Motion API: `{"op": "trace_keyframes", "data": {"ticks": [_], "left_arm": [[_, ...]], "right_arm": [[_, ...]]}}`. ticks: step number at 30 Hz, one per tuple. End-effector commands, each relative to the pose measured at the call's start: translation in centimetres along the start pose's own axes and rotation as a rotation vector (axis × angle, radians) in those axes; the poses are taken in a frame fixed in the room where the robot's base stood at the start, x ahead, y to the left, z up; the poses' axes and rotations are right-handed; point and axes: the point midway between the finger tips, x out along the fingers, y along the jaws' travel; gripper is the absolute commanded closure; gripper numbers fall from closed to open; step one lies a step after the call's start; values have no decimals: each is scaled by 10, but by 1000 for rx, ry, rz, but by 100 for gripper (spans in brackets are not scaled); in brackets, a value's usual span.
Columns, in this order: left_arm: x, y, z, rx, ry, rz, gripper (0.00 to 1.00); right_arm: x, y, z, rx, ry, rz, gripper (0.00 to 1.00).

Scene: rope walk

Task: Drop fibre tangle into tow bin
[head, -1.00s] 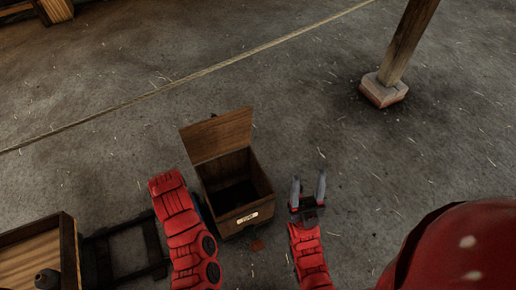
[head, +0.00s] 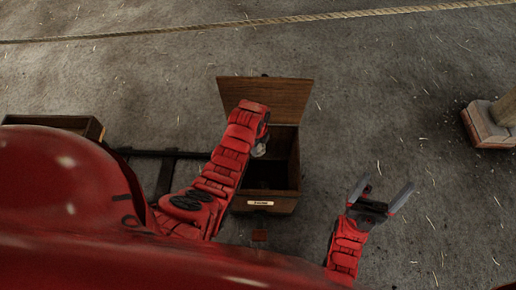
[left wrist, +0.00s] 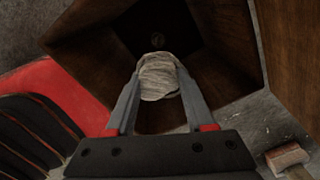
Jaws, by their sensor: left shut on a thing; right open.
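The tow bin (head: 266,203) is a dark wooden box with a pale label on its front. Its lid (head: 284,97) stands open at the back. My left gripper (head: 260,148) is over the bin's left part, largely hidden by my arm in the head view. In the left wrist view my left gripper (left wrist: 160,88) is shut on the fibre tangle (left wrist: 159,76), a pale grey bundle between the fingertips. The bin's dark inside (left wrist: 207,58) shows behind the tangle. My right gripper (head: 386,188) is open and empty, right of the bin.
A thick rope (head: 250,22) runs across the back. A post on a block base (head: 486,124) stands at the right. A wooden box (head: 55,122) and a dark frame (head: 163,156) lie left. The floor between bin and post is clear.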

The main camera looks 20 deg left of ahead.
Motion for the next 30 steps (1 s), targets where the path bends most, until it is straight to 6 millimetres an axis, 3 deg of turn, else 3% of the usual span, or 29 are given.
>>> {"op": "trace_keyframes", "data": {"ticks": [12,23,24,28,30], "left_arm": [[48,2,0,-3,0,0,98],[54,2,0,-4,-1,-1,98],[54,2,0,-4,-1,-1,39],[54,2,0,-4,-1,-1,16],[54,2,0,-4,-1,-1,11]], "right_arm": [[-31,-2,5,0,0,0,12],[-33,-2,6,0,0,0,12],[-33,-2,6,0,0,0,12],[-33,-2,6,0,0,0,12],[-33,-2,6,0,0,0,12]]}}
